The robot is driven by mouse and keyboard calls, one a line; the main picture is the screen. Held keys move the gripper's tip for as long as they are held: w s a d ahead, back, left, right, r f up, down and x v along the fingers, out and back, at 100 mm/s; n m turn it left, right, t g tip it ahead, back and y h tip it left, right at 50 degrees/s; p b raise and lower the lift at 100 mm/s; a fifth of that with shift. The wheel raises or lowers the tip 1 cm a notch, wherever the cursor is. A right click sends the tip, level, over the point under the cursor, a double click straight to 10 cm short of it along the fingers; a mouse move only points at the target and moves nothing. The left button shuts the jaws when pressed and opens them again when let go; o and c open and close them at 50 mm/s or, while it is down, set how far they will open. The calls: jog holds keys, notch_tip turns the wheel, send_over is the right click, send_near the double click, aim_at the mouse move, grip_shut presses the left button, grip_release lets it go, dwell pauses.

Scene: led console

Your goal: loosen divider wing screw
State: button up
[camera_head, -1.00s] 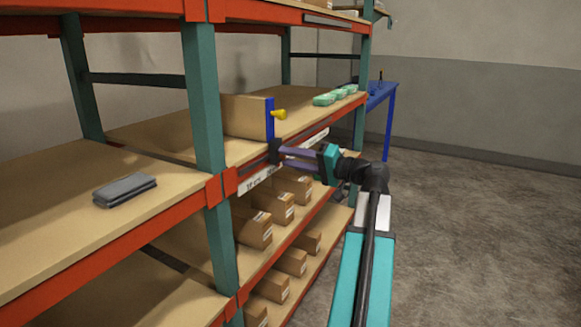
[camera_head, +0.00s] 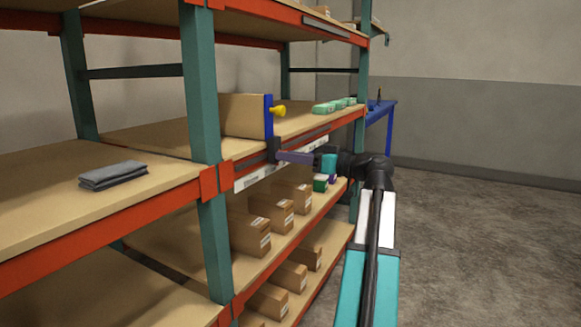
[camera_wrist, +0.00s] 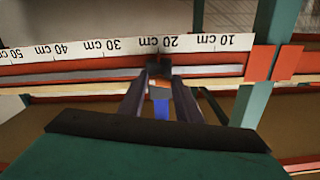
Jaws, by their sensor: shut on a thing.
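A dark block (camera_head: 273,148) sits below the blue edge at the shelf's front. My gripper (camera_head: 280,156) reaches in from the right with its purple fingers at this block. In the wrist view, the fingertips (camera_wrist: 160,73) close around a small dark piece by the 20 cm mark, with a blue part (camera_wrist: 161,108) between the fingers. The wing screw's shape is hidden by the fingertips.
A white ruler strip (camera_wrist: 85,48) runs along the red shelf beam. A teal upright (camera_head: 202,90) stands left of the divider. Brown boxes (camera_head: 250,233) fill the shelf below. Green items (camera_head: 323,108) lie right of the divider. A folded grey cloth (camera_head: 113,175) lies at left.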

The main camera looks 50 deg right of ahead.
jog(key=shift+w+n+b, duration=0.15)
jog(key=shift+n+b, duration=0.6)
jog(key=shift+n, duration=0.35)
jog(key=o, duration=1.1)
jog(key=shift+s, duration=0.2)
jog(key=p+v, duration=0.3)
jog(key=v, duration=1)
jog(key=shift+s+f, duration=0.1)
jog(key=shift+s, duration=0.1)
jog(key=shift+s, duration=0.15)
